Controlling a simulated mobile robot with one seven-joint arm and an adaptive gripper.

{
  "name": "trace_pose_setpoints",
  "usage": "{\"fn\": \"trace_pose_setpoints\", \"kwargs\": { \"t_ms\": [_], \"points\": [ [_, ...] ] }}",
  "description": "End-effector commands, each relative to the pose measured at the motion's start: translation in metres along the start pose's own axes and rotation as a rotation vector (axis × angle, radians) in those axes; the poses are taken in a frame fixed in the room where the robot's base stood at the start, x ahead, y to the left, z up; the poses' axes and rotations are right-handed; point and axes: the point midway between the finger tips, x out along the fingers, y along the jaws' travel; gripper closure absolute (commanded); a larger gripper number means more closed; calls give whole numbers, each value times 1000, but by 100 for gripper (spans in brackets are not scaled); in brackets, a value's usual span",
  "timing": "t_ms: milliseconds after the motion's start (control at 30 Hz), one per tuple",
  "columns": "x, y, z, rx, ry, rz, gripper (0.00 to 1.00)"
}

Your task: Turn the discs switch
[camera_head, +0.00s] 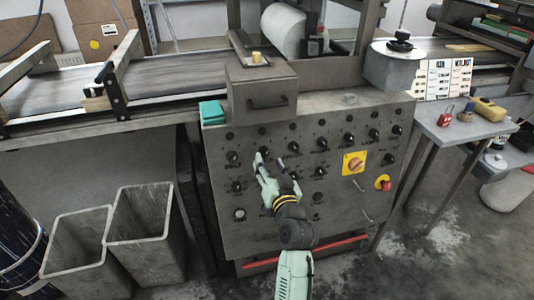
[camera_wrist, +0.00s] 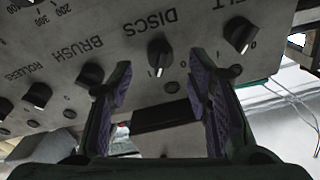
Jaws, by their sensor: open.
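The discs switch (camera_wrist: 158,55) is a black rotary knob on the grey control panel, under the upside-down word DISCS in the wrist view. A pale mark shows at its lower end; its exact setting is hard to tell. In the head view the knob (camera_head: 264,153) is in the panel's second row, partly hidden by my gripper. My gripper (camera_wrist: 160,74) is open and empty, with one purple-padded finger on each side of the knob's line. The knob shows just beyond the fingertips, and no contact is visible. My gripper (camera_head: 268,165) is in front of the panel in the head view.
The belt knob (camera_wrist: 240,33) and brush knob (camera_wrist: 91,75) flank the discs knob closely. A yellow-backed switch (camera_head: 354,163) and a red button (camera_head: 384,183) sit further right on the panel. Grey bins (camera_head: 146,226) stand at left, a side table (camera_head: 468,124) at right.

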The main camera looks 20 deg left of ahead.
Motion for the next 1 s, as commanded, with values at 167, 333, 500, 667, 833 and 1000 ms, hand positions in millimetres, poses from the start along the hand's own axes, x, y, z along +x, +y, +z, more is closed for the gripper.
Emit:
{"fn": "trace_pose_setpoints", "kwargs": {
  "t_ms": [167, 333, 500, 667, 833, 1000],
  "points": [
    [26, -1, -2, -1, 0, -1, 55],
    [36, 0, -1, -2, 1, 0, 55],
    [37, 0, 0, -2, 1, 1, 55],
    [37, 0, 0, -2, 1, 0, 59],
    [37, 0, 0, -2, 1, 0, 70],
    [37, 0, 0, -1, 1, 0, 81]
  ]
}}
